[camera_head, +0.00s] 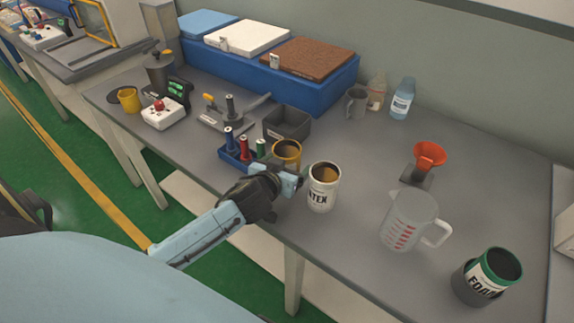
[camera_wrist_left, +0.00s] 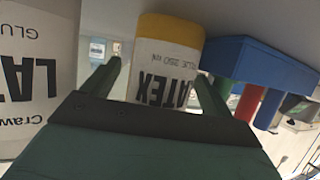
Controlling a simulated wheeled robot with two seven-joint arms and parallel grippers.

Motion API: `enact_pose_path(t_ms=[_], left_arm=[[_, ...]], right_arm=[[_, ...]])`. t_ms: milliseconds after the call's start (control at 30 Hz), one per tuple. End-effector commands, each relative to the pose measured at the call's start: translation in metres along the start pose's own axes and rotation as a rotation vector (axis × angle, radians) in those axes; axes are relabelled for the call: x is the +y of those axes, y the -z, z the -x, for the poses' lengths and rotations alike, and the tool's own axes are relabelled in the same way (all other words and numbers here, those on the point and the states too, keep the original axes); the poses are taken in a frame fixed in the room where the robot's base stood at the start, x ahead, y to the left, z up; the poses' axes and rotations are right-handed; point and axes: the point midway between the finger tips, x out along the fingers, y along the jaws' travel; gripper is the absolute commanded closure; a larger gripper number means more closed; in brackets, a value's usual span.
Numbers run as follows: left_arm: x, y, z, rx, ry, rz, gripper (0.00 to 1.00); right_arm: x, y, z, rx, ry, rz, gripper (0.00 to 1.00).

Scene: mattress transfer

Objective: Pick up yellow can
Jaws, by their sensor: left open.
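The yellow can (camera_head: 287,153) stands open-topped on the grey table, behind my left gripper in the head view. My left gripper (camera_head: 298,182) is open, low at the table's front edge, and hides the can's lower part. In the left wrist view the can (camera_wrist_left: 168,70), with a yellow band and white LATEX label, appears upside down between the fingertips of my left gripper (camera_wrist_left: 160,72). I cannot tell whether the fingers touch it. My right gripper is not in view.
A white LATEX can (camera_head: 323,188) stands close to the right of the gripper. A blue rack (camera_head: 234,160) with coloured bottles is at its left. A grey bin (camera_head: 288,124) is behind.

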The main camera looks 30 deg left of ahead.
Motion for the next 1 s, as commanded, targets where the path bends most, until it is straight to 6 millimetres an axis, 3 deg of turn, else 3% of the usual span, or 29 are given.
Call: enact_pose_path(t_ms=[300,767,1000], left_arm=[[0.0000,-0.0001,-0.0062,-0.001,0.000,0.000,0.14],[0.0000,-0.0003,-0.0059,-0.001,0.000,-0.001,0.74],[0.0001,0.0013,-0.0058,0.002,-0.001,-0.001,0.75]], right_arm=[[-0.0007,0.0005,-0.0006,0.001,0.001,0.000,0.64],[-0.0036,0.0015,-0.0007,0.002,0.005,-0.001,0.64],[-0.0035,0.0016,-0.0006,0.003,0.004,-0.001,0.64]])
